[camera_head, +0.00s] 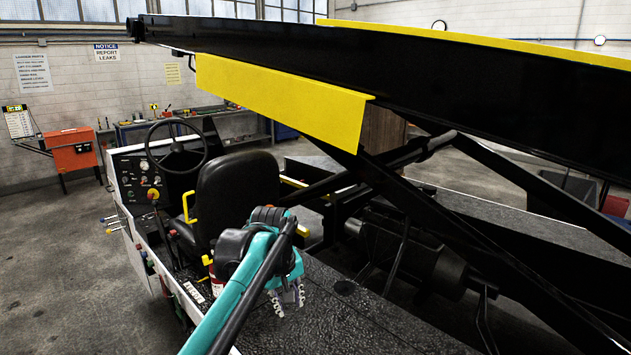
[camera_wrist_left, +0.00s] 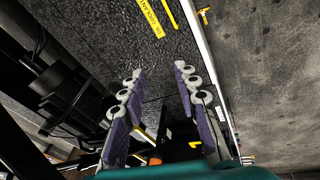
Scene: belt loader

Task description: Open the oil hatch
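My left gripper (camera_head: 288,301) hangs over the loader's dark textured deck (camera_head: 325,325), beside the driver's seat, fingers pointing down. In the left wrist view its two purple-grey fingers (camera_wrist_left: 160,72) stand apart with nothing between them, so it is open. In the left wrist view a yellow label (camera_wrist_left: 150,18) with black lettering lies on the dark deck beyond the fingertips. No hatch outline is clear. My right gripper is not seen.
The black seat (camera_head: 236,190) and steering wheel (camera_head: 175,146) stand behind and left of the gripper. The black conveyor boom (camera_head: 430,80) with yellow panels crosses overhead. Black support bars (camera_head: 440,215) rise at the right. Open concrete floor (camera_head: 50,255) lies left.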

